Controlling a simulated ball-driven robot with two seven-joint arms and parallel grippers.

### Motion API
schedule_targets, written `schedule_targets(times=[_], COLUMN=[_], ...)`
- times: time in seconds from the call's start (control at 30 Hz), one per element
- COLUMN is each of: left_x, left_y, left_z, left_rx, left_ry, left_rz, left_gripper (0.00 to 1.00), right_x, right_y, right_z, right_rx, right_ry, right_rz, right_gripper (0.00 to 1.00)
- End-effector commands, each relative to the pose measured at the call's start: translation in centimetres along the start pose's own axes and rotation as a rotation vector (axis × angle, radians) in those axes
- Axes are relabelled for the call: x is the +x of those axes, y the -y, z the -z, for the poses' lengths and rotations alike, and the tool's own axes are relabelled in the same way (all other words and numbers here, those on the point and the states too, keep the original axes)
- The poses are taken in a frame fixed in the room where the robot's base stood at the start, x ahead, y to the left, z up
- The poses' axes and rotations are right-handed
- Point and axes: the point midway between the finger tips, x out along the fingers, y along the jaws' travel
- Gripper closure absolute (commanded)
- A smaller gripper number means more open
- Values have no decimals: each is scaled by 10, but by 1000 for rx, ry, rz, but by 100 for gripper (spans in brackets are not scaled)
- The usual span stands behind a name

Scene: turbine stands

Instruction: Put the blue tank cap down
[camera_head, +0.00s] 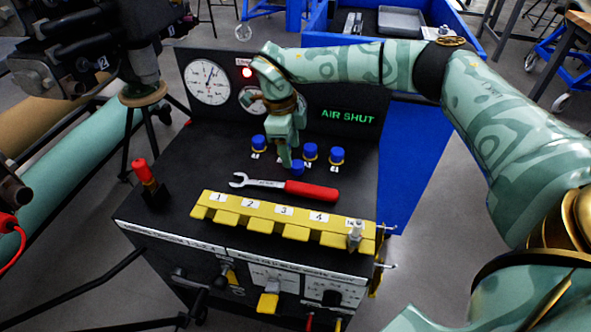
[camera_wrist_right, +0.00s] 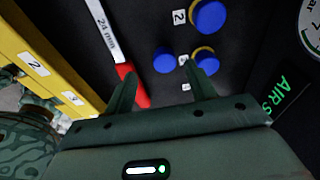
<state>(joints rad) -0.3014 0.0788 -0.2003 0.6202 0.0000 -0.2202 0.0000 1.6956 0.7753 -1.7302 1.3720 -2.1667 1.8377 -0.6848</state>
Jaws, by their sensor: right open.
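A loose blue cap (camera_head: 297,168) lies on the black bench top, just behind the wrench. It also shows in the right wrist view (camera_wrist_right: 163,60), between and beyond the fingertips. My right gripper (camera_head: 287,157) is low over the bench beside this cap. In the wrist view its two fingers (camera_wrist_right: 158,72) stand apart with nothing held. Several other blue caps (camera_head: 337,154) sit in a row at numbered labels behind; two with gold rings show in the wrist view (camera_wrist_right: 208,16). Whether a finger touches the loose cap is unclear. My left gripper is not seen.
A red-handled wrench (camera_head: 312,190) lies in front of the loose cap. A yellow numbered rack (camera_head: 250,212) runs along the front. A red-topped post (camera_head: 144,172) stands at left. A gauge panel (camera_head: 345,90) rises behind, reading "AIR SHUT".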

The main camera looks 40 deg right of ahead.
Motion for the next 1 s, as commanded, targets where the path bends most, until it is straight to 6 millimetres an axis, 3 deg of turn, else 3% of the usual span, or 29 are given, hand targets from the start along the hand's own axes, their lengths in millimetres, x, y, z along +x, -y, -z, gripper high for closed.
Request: schedule_targets(times=[0.3,0.57,0.77,1.0], left_x=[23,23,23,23], left_y=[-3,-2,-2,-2], left_z=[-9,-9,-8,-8], left_rx=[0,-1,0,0], left_ry=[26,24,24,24], left_rz=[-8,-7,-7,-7], left_gripper=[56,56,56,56], right_x=[48,51,51,51], right_y=[6,6,6,6], right_z=[5,6,6,6], right_rx=[-1,-1,-1,-1], right_ry=[-5,1,0,0], right_rz=[-4,1,1,1], right_gripper=[44,44,92,96])
